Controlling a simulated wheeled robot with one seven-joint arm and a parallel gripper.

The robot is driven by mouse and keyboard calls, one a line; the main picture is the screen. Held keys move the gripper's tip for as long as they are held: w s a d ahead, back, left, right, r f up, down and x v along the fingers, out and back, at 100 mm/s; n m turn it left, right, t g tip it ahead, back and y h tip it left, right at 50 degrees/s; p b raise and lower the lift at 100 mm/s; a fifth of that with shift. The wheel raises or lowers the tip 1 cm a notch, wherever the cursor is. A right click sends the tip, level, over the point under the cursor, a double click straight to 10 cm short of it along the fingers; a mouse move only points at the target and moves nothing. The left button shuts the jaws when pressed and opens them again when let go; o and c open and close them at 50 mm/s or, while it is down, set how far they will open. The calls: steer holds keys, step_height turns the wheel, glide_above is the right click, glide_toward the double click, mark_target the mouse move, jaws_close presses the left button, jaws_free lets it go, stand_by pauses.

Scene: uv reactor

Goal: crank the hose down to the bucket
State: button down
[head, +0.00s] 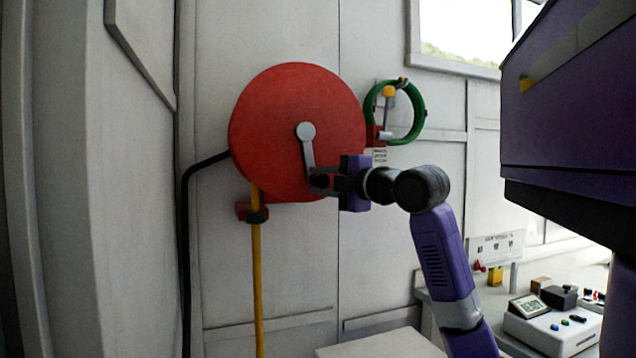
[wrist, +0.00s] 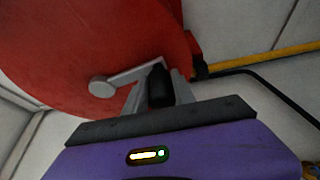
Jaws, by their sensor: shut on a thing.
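A red round hose reel (head: 275,120) is mounted on the wall in the head view. A grey crank arm (head: 308,152) runs from its hub down to a dark handle, and my gripper (head: 322,182) is shut on that handle. In the wrist view the black crank handle (wrist: 160,86) sits between the fingers of my gripper (wrist: 158,95), with the grey crank arm (wrist: 130,77) reaching left to the hub. A yellow hose (head: 257,280) hangs straight down from a guide under the reel and leaves the frame at the bottom. Its end and the bucket are not in view.
A black pipe (head: 186,250) runs down at the left. A bench with a white control box (head: 550,332) stands at the lower right. A pale surface (head: 380,344) lies below the reel.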

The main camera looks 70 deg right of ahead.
steer(key=shift+s+d, duration=0.1)
steer(key=c, duration=1.1)
jaws_free()
steer(key=shift+o, duration=0.2)
steer(key=b+v, duration=0.1)
steer(key=v, duration=0.6)
steer(key=shift+s+a, duration=0.2)
steer(key=shift+s, duration=0.15)
